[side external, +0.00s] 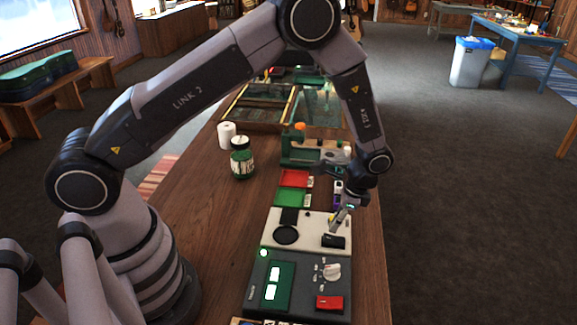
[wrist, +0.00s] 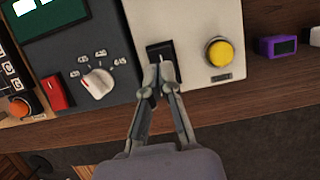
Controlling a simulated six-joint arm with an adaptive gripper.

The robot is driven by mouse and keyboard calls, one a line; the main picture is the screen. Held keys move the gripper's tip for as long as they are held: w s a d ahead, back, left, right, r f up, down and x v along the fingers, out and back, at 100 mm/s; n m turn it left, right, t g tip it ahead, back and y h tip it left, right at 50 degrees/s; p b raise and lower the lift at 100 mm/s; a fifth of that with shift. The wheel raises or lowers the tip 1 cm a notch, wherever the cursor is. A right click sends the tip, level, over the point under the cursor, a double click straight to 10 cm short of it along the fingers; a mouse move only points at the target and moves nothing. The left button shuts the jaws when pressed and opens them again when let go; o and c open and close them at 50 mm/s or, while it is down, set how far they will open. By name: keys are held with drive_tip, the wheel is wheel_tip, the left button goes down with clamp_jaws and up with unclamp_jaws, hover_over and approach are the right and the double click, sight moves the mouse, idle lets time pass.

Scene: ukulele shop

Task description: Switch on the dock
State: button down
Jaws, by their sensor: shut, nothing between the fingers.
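A cream panel (side external: 308,224), which looks like the dock, lies on the wooden bench with a round black pad (side external: 286,235) on it. A black rocker switch (wrist: 160,52) with a white mark sits near its edge; it also shows in the side view (side external: 333,242). A yellow round button (wrist: 219,52) is to the right of the switch in the wrist view. My gripper (wrist: 159,72) is shut and empty, its fingertips over the near part of the black switch. I cannot tell whether they touch it.
A grey unit (side external: 256,298) beside the panel has a white knob (side external: 331,271), a red switch (side external: 329,303) and a lit green lamp (side external: 263,253). A purple device (wrist: 277,46) is beyond the yellow button. A green jar (side external: 242,160) stands farther back.

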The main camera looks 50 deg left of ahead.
sight(328, 237)
drive_tip(key=shift+x, duration=1.35)
drive_tip(key=shift+s+a+f, duration=0.1)
drive_tip(key=shift+f, duration=0.2)
drive_tip(key=shift+w+d+r, duration=0.2)
drive_tip(key=shift+w+d, duration=0.35)
drive_tip(key=shift+r, duration=0.1)
wheel_tip(328, 237, up, 14)
